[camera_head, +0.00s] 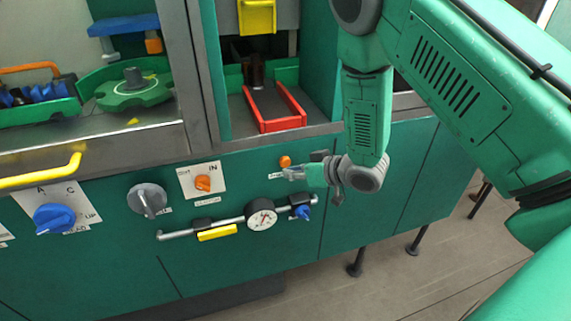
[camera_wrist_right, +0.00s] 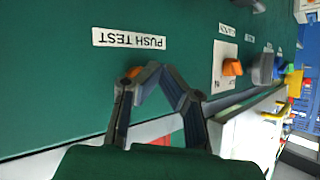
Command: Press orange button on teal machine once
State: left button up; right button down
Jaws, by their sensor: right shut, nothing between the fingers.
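The teal machine (camera_head: 110,255) fills most of the head view. Its small orange button (camera_head: 285,161) is on the front panel, above and beside my right gripper's tips. In the right wrist view the orange button (camera_wrist_right: 133,72) shows partly behind the closed fingertips, close to an upside-down PUSH TEST label (camera_wrist_right: 129,39). My right gripper (camera_head: 290,173) is shut and empty, its tips pointing at the panel just below the button; it also shows in the right wrist view (camera_wrist_right: 150,72). I cannot tell whether the tips touch the button or panel. My left gripper is out of view.
An orange IN switch (camera_head: 203,183), a grey knob (camera_head: 147,200) and a blue knob (camera_head: 54,218) sit left on the panel. Below the button are a gauge (camera_head: 262,219) on a pipe and a blue valve (camera_head: 302,212). A yellow handle (camera_head: 45,174) sticks out at left.

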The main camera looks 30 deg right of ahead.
jog(key=shift+w+r, duration=0.1)
dwell(0.5)
jog(key=shift+w+d, duration=0.1)
jog(key=shift+w, duration=0.15)
jog(key=shift+w+d+p, duration=0.1)
jog(key=shift+w+p, duration=0.2)
jog(key=shift+w, duration=0.15)
dwell(0.9)
jog(key=shift+s, duration=0.1)
jog(key=shift+s+a+p, duration=0.25)
jog(key=shift+s+p, duration=0.05)
jog(key=shift+s, duration=0.45)
jog(key=shift+s+a+p, duration=0.15)
jog(key=shift+s+a, duration=0.05)
jog(key=shift+s, duration=0.6)
jog(key=shift+s+a+p, duration=0.15)
jog(key=shift+s, duration=0.7)
jog(key=shift+s+a+p, duration=0.15)
jog(key=shift+s+a, duration=0.05)
jog(key=shift+s, duration=0.6)
